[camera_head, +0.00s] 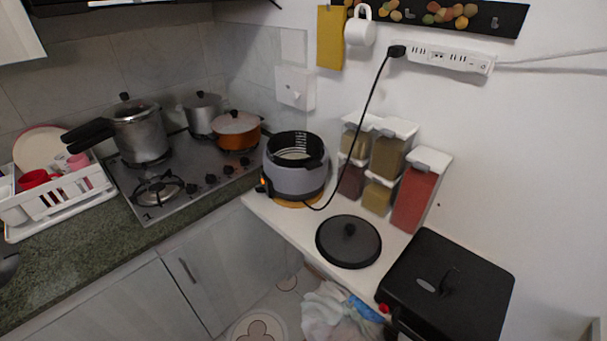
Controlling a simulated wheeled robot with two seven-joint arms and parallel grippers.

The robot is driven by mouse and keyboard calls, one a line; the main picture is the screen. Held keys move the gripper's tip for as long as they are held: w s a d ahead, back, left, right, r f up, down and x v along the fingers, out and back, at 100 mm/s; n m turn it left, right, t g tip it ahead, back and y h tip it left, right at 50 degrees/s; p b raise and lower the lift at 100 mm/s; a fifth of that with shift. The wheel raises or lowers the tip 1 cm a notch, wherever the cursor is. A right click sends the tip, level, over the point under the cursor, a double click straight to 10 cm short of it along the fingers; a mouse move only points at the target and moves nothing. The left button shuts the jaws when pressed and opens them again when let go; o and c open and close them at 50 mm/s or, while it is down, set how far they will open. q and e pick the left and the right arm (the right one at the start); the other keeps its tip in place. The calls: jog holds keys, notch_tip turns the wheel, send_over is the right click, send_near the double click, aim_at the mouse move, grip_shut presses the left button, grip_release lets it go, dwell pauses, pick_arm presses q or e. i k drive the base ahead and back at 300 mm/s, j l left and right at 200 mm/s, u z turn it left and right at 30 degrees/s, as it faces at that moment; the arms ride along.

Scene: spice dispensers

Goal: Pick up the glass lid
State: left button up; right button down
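The glass lid (348,241) is round and dark with a black knob in its middle. It lies flat, knob up, on the narrow white shelf (293,228), in front of the spice dispensers and right of the grey cooker. Nothing covers it. Neither of my grippers can be made out in the head view. A small dark shape is cut off at the left edge and a small part shows at the lower right edge; I cannot tell what they are.
The open grey cooker (296,180) has a black cord running up to the power strip (440,58). Spice dispensers (420,190) stand behind the lid. A black box-shaped appliance (447,285) stands close at its right. Cloths (337,312) lie below the shelf. Pots stand on the stove (190,180).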

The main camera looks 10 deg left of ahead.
aim_at(349, 242)
jog(key=j+z, duration=0.4)
jog(key=k+j+z, duration=0.1)
jog(key=z, duration=0.3)
jog(key=k+j+z, duration=0.1)
jog(key=j+z, duration=0.2)
jog(key=z, duration=0.15)
jog(key=k+j+z, duration=0.15)
jog(key=z, duration=0.25)
